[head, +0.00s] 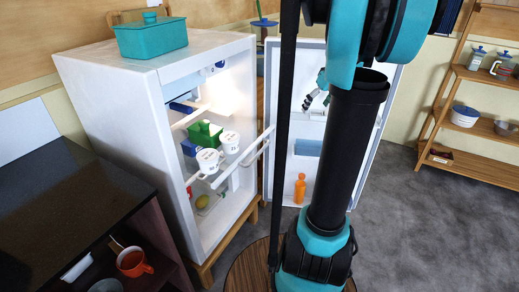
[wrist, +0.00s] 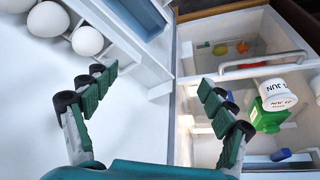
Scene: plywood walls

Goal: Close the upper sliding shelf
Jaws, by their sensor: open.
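The white fridge (head: 120,95) stands open at the left in the head view. Its upper sliding shelf (head: 243,158) is pulled out past the fridge opening, with a thin white front rail. White cups (head: 208,161) and a green carton (head: 206,134) stand on it. In the wrist view the shelf's rail (wrist: 245,73) crosses the right side, near a white cup (wrist: 277,94) and the green carton (wrist: 265,115). My gripper (wrist: 155,80) is open and empty, between the door and the shelf. In the head view it shows partly behind my arm (head: 314,98).
The open fridge door (head: 305,120) holds an orange bottle (head: 300,188) and eggs (wrist: 87,41). A teal box (head: 150,37) sits on the fridge. A dark counter (head: 60,165) stands left, and a wooden rack (head: 470,75) right. Grey floor is clear at right.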

